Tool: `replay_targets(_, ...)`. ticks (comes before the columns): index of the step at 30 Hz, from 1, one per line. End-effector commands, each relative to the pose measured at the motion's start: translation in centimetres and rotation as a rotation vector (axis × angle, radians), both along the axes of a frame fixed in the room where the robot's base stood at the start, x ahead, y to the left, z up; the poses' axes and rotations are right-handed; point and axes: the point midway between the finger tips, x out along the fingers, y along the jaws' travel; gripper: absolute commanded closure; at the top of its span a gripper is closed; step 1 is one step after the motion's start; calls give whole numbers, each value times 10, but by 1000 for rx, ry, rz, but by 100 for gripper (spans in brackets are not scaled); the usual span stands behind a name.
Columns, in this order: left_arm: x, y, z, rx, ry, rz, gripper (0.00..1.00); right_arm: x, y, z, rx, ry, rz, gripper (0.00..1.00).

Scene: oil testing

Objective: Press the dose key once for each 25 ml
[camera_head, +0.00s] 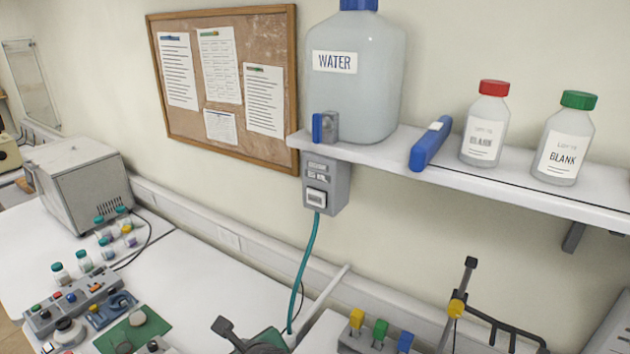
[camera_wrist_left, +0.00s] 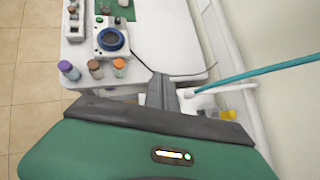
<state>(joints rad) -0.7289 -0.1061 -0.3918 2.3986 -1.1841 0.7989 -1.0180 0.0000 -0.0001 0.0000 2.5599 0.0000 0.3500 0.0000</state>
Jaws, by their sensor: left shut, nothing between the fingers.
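The grey dosing box (camera_head: 338,190) hangs under the front left end of the shelf. Its pale dose key (camera_head: 316,198) is on the front face, below a small display too blurred to read. A teal tube (camera_head: 303,275) runs down from the box and also crosses the wrist view (camera_wrist_left: 265,72). The water tank (camera_head: 360,75) stands on the shelf above. My left gripper (camera_wrist_left: 162,88) is shut and empty over the bench in the wrist view. A dark and green part at the bottom of the head view appears to be mine, well below the key.
The shelf (camera_head: 520,192) carries a blue pen-like tool (camera_head: 430,146) and two bottles, red-capped (camera_head: 487,125) and green-capped (camera_head: 566,138). Yellow, green and blue handled items and a black stand (camera_head: 471,264) rise at the bottom right. Vials and instruments crowd the bench's left.

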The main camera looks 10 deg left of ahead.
Motion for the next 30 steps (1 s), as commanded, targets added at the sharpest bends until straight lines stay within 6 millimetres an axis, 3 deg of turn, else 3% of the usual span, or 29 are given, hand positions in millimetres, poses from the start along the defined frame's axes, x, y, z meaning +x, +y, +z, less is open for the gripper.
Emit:
replay_targets(1,10,-4,29,86,-1,-91,100,0,0,14,0,0,0,100)
replay_targets(9,59,-29,149,610,-25,-483,100,0,0,45,0,0,0,100)
replay_targets(15,76,-52,211,886,-52,-620,100,0,0,58,0,0,0,100)
replay_targets(20,81,-58,227,968,-61,-647,100,0,0,60,0,0,0,100)
replay_targets(30,82,-59,227,972,-61,-649,100,0,0,59,0,0,0,100)
